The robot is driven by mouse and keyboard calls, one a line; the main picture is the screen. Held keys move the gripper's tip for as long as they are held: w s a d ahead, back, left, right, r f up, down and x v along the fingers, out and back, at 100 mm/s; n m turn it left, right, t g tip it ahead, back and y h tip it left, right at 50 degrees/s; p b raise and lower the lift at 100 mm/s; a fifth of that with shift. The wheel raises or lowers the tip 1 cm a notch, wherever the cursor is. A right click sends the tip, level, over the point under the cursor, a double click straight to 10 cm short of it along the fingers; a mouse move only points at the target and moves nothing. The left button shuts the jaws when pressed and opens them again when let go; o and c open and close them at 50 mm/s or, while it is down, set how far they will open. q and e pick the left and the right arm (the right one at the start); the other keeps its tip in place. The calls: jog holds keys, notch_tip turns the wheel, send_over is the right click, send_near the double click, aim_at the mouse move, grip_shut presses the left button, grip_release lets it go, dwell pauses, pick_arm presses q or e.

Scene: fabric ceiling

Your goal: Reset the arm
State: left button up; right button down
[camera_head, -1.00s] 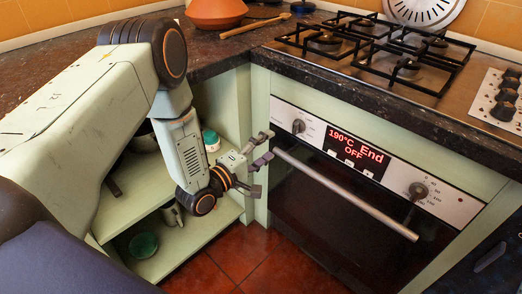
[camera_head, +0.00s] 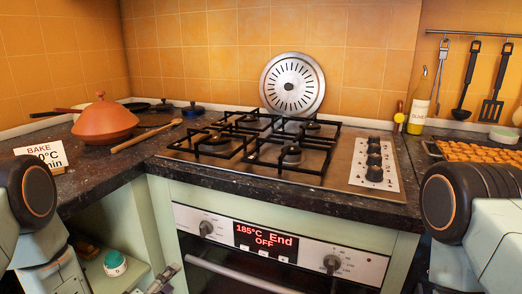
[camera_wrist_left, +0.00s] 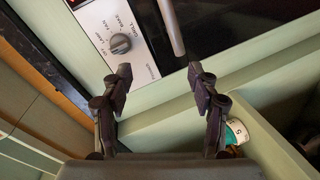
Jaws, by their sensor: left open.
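My left gripper (camera_head: 163,279) shows only at its tip, at the bottom edge of the head view, beside the oven's left side. In the left wrist view its two dark fingers (camera_wrist_left: 160,76) are apart with nothing between them. They point at the oven panel (camera_wrist_left: 122,38) and handle (camera_wrist_left: 171,27), and I cannot tell the exact gap. My left arm (camera_head: 38,190) is at the left edge. My right arm (camera_head: 447,203) is at the right edge, and its gripper is out of view.
The oven display (camera_head: 264,239) reads 185°C, End, OFF. A hob (camera_head: 340,165) is above it. On the counter are an orange tagine (camera_head: 104,124), a wooden spoon (camera_head: 146,136) and a BAKE sign (camera_head: 42,157). A green-lidded jar (camera_head: 115,262) stands on the open shelf.

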pick_arm(q)
jog(key=s+d+f+m+g+y, duration=0.1)
jog(key=s+f+m+g+y, duration=0.2)
jog(key=s+f+m+g, duration=0.7)
jog(key=s+g+y+p, duration=0.1)
jog(key=s+g, duration=0.4)
jog(key=s, duration=2)
jog(key=shift+s+d+f+y, duration=0.3)
jog(key=shift+d+f, duration=0.05)
